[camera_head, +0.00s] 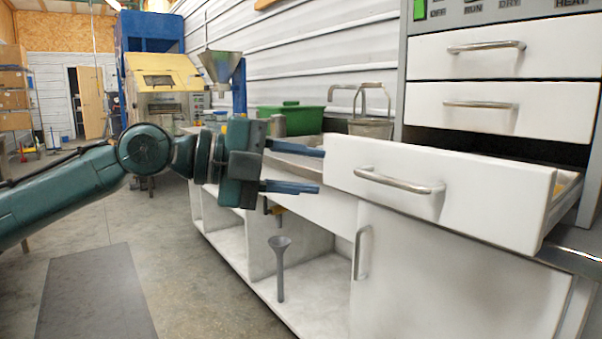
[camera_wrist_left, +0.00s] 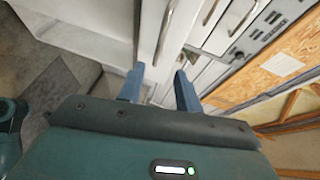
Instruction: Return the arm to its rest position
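My left arm comes in from the left in the head view. Its gripper (camera_head: 308,170) has its two blue fingers spread apart with nothing between them, just left of the pulled-out drawer (camera_head: 440,195). In the left wrist view the same gripper (camera_wrist_left: 158,92) shows its fingers apart and empty, with the white drawer front (camera_wrist_left: 152,30) and its handle beyond the fingertips. I cannot tell from these views whether a fingertip touches the drawer. My right gripper is not in view.
Two closed drawers (camera_head: 500,108) sit above the open one. A white bench (camera_head: 235,230) holds a green box (camera_head: 288,119) and a metal basket (camera_head: 371,127). A grey funnel (camera_head: 280,265) stands on the lower shelf. The floor (camera_head: 180,270) at the left is largely clear, with a dark mat.

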